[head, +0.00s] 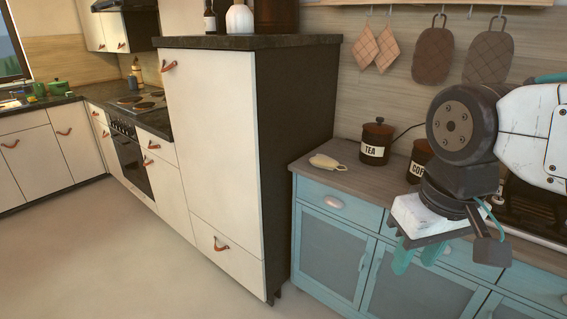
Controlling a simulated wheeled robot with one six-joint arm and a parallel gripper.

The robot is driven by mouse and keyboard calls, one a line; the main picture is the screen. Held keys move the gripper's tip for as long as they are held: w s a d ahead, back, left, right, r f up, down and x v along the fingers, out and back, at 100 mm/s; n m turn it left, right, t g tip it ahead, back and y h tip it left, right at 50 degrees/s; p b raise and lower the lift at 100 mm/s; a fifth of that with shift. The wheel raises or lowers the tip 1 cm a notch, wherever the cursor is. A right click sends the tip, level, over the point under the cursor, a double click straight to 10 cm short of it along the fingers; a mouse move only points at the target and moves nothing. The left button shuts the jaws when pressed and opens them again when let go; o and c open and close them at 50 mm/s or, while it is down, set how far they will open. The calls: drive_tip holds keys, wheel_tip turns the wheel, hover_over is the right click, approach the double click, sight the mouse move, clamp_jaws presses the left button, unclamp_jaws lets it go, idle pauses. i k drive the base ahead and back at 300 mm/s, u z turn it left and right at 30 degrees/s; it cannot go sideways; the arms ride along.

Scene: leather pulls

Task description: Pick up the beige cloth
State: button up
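A small beige cloth (327,162) lies in a low, rounded bundle on the wooden top of the blue cabinet, near its left end. My gripper (417,258) is at the right, in front of the cabinet's face. Its teal fingers point down and stand apart with nothing visible between them. The gripper is to the right of the cloth, lower in the picture, and not touching it. Nothing hides the cloth.
The tea tin (376,141) stands right of the cloth, and the coffee tin (420,158) is partly behind my arm. A tall cabinet (213,130) rises on the left. Beige pot holders (378,48) and brown mitts hang on the wall. The floor (130,255) at left is clear.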

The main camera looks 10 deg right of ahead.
sight(320, 161)
drive_tip(key=u, duration=0.15)
drive_tip(key=i, duration=1.3)
drive_tip(key=z, duration=0.7)
